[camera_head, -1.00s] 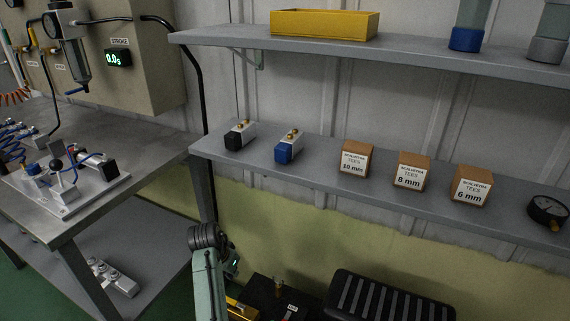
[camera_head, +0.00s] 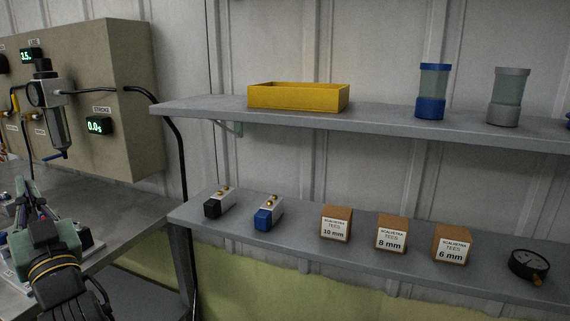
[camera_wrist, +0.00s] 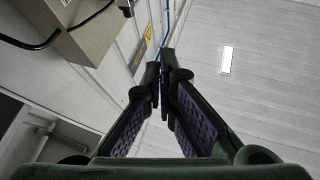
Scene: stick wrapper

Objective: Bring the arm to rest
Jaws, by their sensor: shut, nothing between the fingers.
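My gripper (camera_head: 28,190) is at the lower left of the head view, with its fingers pointing up in front of the grey workbench (camera_head: 140,210). My wrist and arm come up from the bottom left corner. In the wrist view the two fingers of my gripper (camera_wrist: 162,80) come together at the tips, with nothing between them. Behind them are the wall and a pale ceiling-like surface with a bright lamp (camera_wrist: 226,60). My gripper partly hides the valve fixture on the bench.
A panel (camera_head: 110,60) with gauges and a filter stands over the bench. The lower shelf (camera_head: 300,240) holds two small valves, three boxes and a black gauge (camera_head: 528,264).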

